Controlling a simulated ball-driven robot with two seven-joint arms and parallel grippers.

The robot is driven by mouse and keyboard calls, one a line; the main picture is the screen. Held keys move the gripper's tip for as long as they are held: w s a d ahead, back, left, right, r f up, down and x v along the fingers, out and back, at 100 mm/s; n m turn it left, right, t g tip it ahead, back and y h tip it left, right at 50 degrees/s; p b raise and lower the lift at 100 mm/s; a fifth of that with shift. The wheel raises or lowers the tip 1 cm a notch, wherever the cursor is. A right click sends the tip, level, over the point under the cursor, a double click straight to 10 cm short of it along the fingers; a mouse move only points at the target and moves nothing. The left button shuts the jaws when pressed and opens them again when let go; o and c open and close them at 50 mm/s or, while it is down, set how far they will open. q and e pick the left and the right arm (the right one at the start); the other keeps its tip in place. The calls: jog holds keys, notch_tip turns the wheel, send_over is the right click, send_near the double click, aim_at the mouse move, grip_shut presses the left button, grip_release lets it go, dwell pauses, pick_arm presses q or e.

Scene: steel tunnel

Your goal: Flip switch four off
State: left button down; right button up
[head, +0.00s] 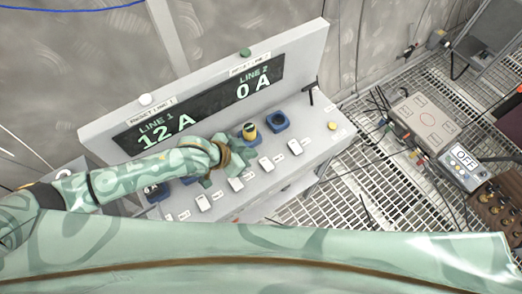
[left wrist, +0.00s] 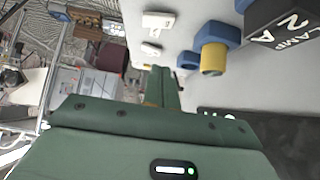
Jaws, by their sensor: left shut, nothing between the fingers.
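A row of white switches runs along the front of the grey console (head: 318,150). My left gripper (head: 207,181) is shut and empty, low over the console near the row; contact is unclear. In the left wrist view its fingers (left wrist: 163,88) are together, with two white switches (left wrist: 157,21) (left wrist: 151,49) beyond. My right gripper is out of view.
The console display (head: 205,103) reads LINE 1 12 A and LINE 2 0 A. A box reading OFF (head: 463,157) and cables lie on the grating at right.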

pick_arm(q)
jog(key=shift+w+a+v, duration=0.1)
jog(key=shift+v, duration=1.05)
jog(key=shift+w+a+v, duration=0.15)
jog(key=shift+v, duration=1.05)
